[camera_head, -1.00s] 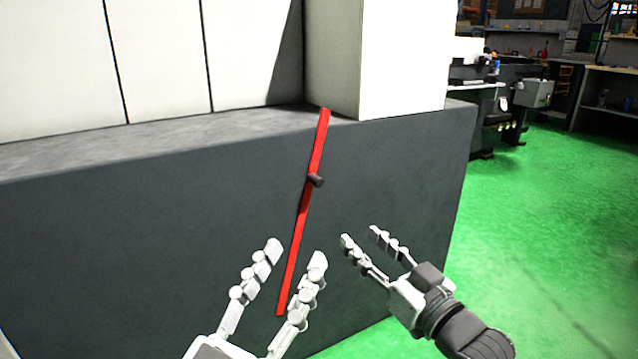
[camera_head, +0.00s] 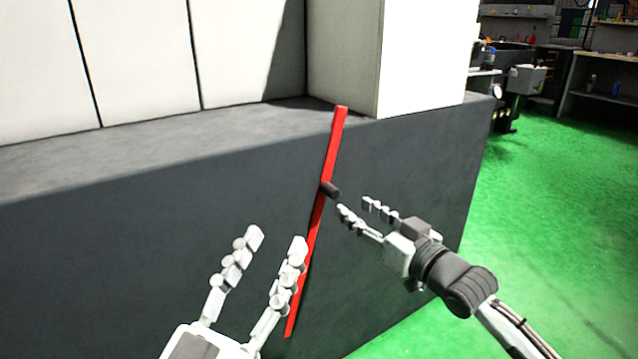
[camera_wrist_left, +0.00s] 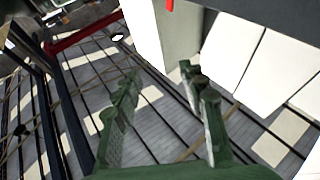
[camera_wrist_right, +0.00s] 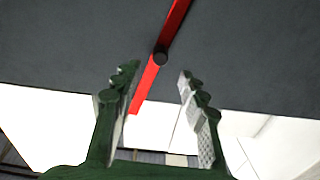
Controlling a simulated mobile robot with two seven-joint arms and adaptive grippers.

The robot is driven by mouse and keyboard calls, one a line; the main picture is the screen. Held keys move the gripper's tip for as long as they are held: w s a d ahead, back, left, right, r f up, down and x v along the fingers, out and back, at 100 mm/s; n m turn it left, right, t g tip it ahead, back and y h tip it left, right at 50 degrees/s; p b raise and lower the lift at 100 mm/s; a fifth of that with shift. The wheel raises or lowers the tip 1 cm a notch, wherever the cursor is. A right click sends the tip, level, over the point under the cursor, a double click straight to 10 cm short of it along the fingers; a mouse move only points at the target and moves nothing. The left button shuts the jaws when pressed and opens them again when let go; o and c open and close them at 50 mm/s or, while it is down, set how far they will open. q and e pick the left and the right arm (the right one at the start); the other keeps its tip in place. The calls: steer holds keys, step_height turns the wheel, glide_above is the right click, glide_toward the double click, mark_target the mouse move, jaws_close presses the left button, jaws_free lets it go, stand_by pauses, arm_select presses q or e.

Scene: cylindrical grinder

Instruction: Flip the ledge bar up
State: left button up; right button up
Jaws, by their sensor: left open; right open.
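The ledge bar (camera_head: 315,222) is a long thin red bar on the dark front face of the grinder base. It stands steeply tilted, with its top end just above the ledge edge. A dark round knob (camera_head: 331,190) sticks out near its middle. My right gripper (camera_head: 353,204) is open, just right of the knob. In the right wrist view the bar (camera_wrist_right: 175,25) and knob (camera_wrist_right: 160,56) lie ahead, beyond the open fingers (camera_wrist_right: 156,72). My left gripper (camera_head: 275,239) is open and empty, left of the bar's lower part. The left wrist view shows a small red piece (camera_wrist_left: 170,5) at its top edge.
The grey ledge top (camera_head: 170,135) runs along the base below white panels (camera_head: 240,50). A white column (camera_head: 425,55) stands on the ledge right of the bar. The green floor (camera_head: 555,220) at right is open, with work benches behind.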

mark_target(336, 195)
arm_select(q)
steer(key=shift+s+a+r+t+b, duration=0.1)
steer(key=shift+a+r+t+b, duration=0.2)
steer(key=shift+r+t, duration=0.2)
steer(key=shift+a+r+t+b, duration=0.25)
steer(key=shift+r+t, duration=0.15)
steer(key=shift+r, duration=0.1)
arm_select(e)
steer(key=x, duration=0.8)
steer(key=shift+w+a+r, duration=0.1)
steer(key=shift+w+a, duration=0.05)
steer(key=shift+w, duration=0.05)
jaws_close()
